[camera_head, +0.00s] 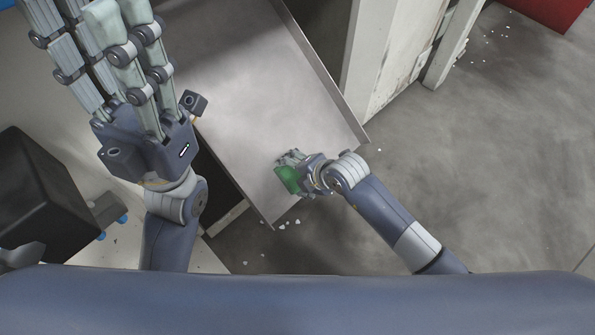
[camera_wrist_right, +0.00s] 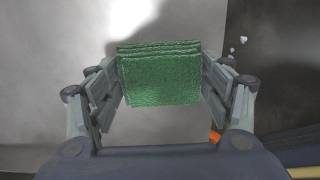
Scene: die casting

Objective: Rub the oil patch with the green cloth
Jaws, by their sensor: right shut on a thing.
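The green cloth (camera_head: 288,179) is a folded, textured block between the fingers of my right gripper (camera_head: 292,165). In the right wrist view the cloth (camera_wrist_right: 160,78) fills the gap between both fingers of the right gripper (camera_wrist_right: 161,88), which is shut on it. The cloth is over the near end of the grey metal table (camera_head: 255,85); whether it touches the surface I cannot tell. A dark smear (camera_wrist_right: 180,18) shows beyond the cloth in the wrist view; oil or shadow is unclear. My left gripper (camera_head: 80,22) is raised close to the head camera, away from the cloth.
The table has a raised rim (camera_head: 318,62) on its right side. A white cabinet-like block (camera_head: 392,50) stands right of it. White fragments (camera_head: 283,225) lie on the floor near its front corner. A black box (camera_head: 40,195) is at left. Floor at right is mostly clear.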

